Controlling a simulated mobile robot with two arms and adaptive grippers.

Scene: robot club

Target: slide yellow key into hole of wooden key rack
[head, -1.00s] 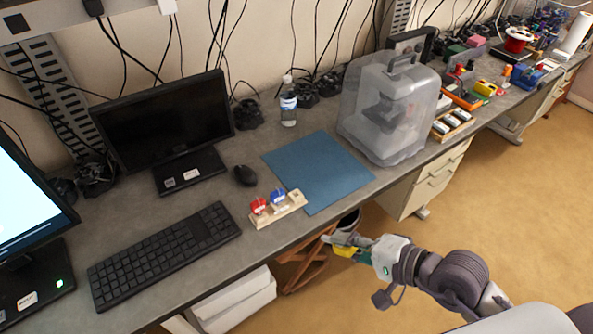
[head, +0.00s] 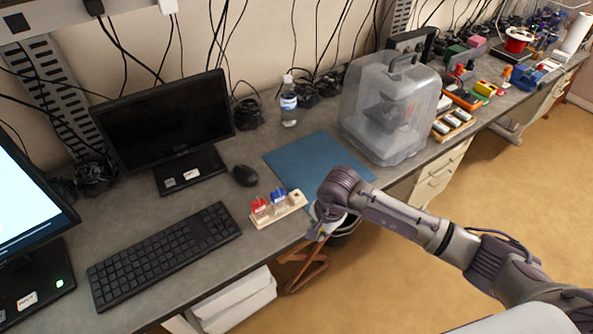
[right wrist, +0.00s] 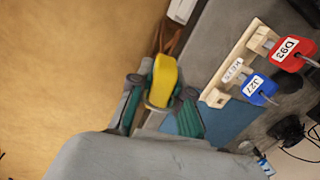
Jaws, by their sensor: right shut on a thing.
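The wooden key rack (head: 270,218) lies on the desk near its front edge, left of the blue mat. It holds a red key (head: 261,206) and a blue key (head: 279,195); its right end holds no key. My right gripper (head: 317,230) is just right of the rack, by the desk's front edge, apart from it. In the right wrist view it is shut on the yellow key (right wrist: 163,75). The rack (right wrist: 236,65) shows there to the right of the yellow key. The yellow key is hidden in the head view. My left gripper is not in view.
A blue mat (head: 310,160) lies behind my right gripper. A bottle (head: 289,102) and a clear-covered machine (head: 390,115) stand farther back.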

